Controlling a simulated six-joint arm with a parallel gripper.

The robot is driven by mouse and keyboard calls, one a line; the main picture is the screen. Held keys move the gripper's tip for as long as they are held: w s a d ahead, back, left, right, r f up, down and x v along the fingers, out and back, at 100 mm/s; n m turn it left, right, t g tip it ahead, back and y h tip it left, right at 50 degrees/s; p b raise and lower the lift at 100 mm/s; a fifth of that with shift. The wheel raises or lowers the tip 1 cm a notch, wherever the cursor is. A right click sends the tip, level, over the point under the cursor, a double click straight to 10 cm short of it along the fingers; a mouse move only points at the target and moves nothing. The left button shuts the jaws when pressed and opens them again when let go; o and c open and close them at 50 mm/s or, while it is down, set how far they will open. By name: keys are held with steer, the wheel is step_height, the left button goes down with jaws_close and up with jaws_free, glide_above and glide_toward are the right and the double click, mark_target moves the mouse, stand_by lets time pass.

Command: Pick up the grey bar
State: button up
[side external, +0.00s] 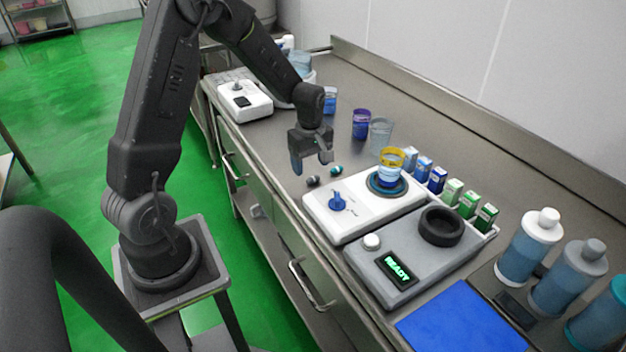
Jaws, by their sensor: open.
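A small dark grey bar (312,181) lies on the steel counter, close to the front edge and just behind the white stirrer plate with the blue knob. A small teal bar (336,170) lies to its right, a little apart. My gripper (311,161) hangs above the grey bar, pointing down, with its two fingers apart and nothing visible between them. The gripper appears to be clear of both bars; the exact height of the gap is hard to tell from this view.
The white stirrer plate (330,221) holds a yellow-rimmed cup (389,168). A grey device (366,262) reading READY, a blue mat (462,318), small cartons (437,180) and bottles (529,248) stand nearer. Cups (361,124) stand behind.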

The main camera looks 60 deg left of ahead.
mark_target(312, 176)
steer(key=f, duration=0.4)
steer(key=shift+w, duration=0.2)
steer(key=shift+c, duration=0.3)
steer(key=c, duration=0.9)
steer(key=shift+r, duration=0.15)
steer(key=shift+c, duration=0.2)
